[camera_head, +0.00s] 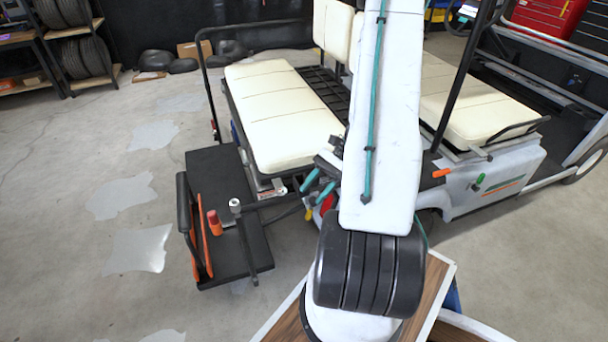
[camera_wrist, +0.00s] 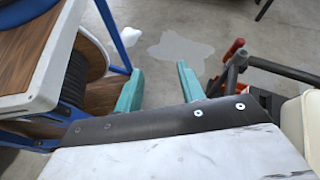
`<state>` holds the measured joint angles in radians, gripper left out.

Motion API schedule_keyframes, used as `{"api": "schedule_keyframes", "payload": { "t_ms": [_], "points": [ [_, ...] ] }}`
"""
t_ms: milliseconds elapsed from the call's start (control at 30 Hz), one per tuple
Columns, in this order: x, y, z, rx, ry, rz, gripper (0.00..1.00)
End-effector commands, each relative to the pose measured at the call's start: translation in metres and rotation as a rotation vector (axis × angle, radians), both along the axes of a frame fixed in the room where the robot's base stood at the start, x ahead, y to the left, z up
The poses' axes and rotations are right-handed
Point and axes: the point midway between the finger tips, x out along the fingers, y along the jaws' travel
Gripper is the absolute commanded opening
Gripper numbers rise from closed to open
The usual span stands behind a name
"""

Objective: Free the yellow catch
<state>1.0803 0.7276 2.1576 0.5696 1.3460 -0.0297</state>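My gripper (camera_head: 311,193) has two teal fingers and hangs beside the rear of the cart, near the cream seat's front corner. In the wrist view my gripper (camera_wrist: 160,70) is open, with only bare floor showing between the fingers. A small yellow-orange piece (camera_head: 308,213) shows just below the fingers in the head view, next to a red part (camera_head: 327,203). It is too small and partly covered to tell whether it is the yellow catch. No yellow catch shows clearly in the wrist view.
The cart's cream rear seat (camera_head: 280,115) and black rear step (camera_head: 222,165) stand left of my arm. A red-topped lever (camera_head: 214,222) and white-topped post (camera_head: 235,206) rise from the step. In the wrist view a red-handled black bar (camera_wrist: 232,50) is right of the fingers.

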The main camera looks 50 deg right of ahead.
Motion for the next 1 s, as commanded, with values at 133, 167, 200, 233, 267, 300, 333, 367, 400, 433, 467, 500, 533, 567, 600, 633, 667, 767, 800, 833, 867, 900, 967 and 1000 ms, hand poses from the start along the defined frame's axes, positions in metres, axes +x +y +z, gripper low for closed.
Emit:
{"api": "schedule_keyframes", "payload": {
  "t_ms": [133, 167, 200, 233, 267, 300, 333, 367, 400, 433, 467, 500, 533, 567, 600, 633, 667, 767, 800, 833, 867, 900, 967, 1000],
  "points": [
    [0.003, 0.012, 0.024, -0.068, -0.013, 0.101, 0.39],
    [0.004, 0.014, 0.029, -0.082, -0.016, 0.120, 0.39],
    [0.004, 0.017, 0.035, -0.100, -0.020, 0.146, 0.39],
    [0.005, 0.020, 0.039, -0.113, -0.022, 0.165, 0.39],
    [0.005, 0.022, 0.043, -0.126, -0.026, 0.184, 0.39],
    [0.005, 0.025, 0.049, -0.143, -0.029, 0.209, 0.39],
    [0.005, 0.027, 0.052, -0.156, -0.032, 0.225, 0.39],
    [0.005, 0.029, 0.056, -0.167, -0.035, 0.241, 0.39],
    [0.005, 0.032, 0.060, -0.182, -0.039, 0.262, 0.39],
    [0.005, 0.034, 0.063, -0.192, -0.042, 0.276, 0.39],
    [0.005, 0.036, 0.066, -0.201, -0.044, 0.288, 0.39],
    [0.005, 0.038, 0.070, -0.211, -0.047, 0.303, 0.39],
    [0.005, 0.039, 0.072, -0.219, -0.049, 0.314, 0.39],
    [0.005, 0.040, 0.074, -0.226, -0.051, 0.323, 0.39],
    [0.005, 0.042, 0.076, -0.233, -0.053, 0.333, 0.39],
    [0.005, 0.042, 0.077, -0.238, -0.054, 0.339, 0.39],
    [0.005, 0.043, 0.078, -0.241, -0.055, 0.343, 0.39],
    [0.005, 0.044, 0.080, -0.247, -0.057, 0.354, 0.39],
    [0.005, 0.044, 0.080, -0.249, -0.057, 0.356, 0.39],
    [0.005, 0.045, 0.080, -0.249, -0.057, 0.356, 0.39],
    [0.005, 0.045, 0.080, -0.249, -0.057, 0.356, 0.39],
    [0.005, 0.045, 0.080, -0.249, -0.057, 0.356, 0.39],
    [0.005, 0.045, 0.080, -0.249, -0.057, 0.356, 0.39],
    [0.005, 0.044, 0.080, -0.248, -0.056, 0.355, 0.39]
  ]
}}
